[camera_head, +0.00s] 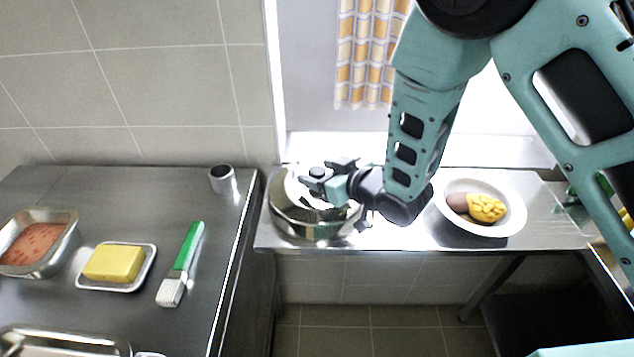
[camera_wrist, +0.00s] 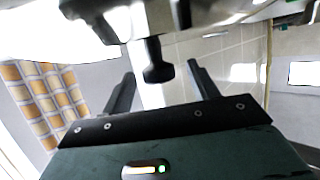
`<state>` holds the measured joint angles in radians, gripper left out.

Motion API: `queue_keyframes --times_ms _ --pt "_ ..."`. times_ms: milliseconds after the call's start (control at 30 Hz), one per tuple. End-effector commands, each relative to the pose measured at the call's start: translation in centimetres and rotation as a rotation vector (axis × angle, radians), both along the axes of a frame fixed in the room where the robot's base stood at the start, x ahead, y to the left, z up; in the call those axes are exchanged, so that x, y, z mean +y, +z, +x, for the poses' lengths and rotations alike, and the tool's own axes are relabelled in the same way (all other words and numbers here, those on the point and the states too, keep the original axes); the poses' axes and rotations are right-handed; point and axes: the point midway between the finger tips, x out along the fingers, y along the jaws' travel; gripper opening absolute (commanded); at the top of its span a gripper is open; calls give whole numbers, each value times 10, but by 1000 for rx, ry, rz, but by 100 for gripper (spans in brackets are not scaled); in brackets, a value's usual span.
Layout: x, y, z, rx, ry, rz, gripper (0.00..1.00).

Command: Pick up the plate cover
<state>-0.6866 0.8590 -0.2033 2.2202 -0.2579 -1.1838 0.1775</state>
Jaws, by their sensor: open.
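The plate cover (camera_head: 291,188) looks like a round, shiny lid with a black knob. In the head view it sits on a round metal pot (camera_head: 300,228) on the steel counter by the window, partly hidden by my gripper. My gripper (camera_head: 318,178) is at the knob, coming in from the right, with its fingers pointing left. In the wrist view the black knob (camera_wrist: 158,73) shows between the two open fingers of my gripper (camera_wrist: 160,70), with a gap on each side. I cannot tell whether the knob lies fully between the fingertips.
A white bowl (camera_head: 451,222) with food stands right of the pot. A green-handled brush (camera_head: 184,262), a tray with a yellow block (camera_head: 114,263), a pan of red food (camera_head: 36,243) and a small metal cup (camera_head: 222,179) are on the left counter. A checked curtain (camera_head: 362,50) hangs behind.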

Motion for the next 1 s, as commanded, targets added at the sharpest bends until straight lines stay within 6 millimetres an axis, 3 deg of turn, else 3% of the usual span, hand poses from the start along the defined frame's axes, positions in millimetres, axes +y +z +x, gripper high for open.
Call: queue_keyframes --times_ms 367,567,600,1000 --pt "9 -5 10 -1 -1 2 59" --pt "9 -5 10 0 -1 1 6" --pt "9 -5 10 0 -1 1 3" --pt "9 2 10 -3 -1 3 3"
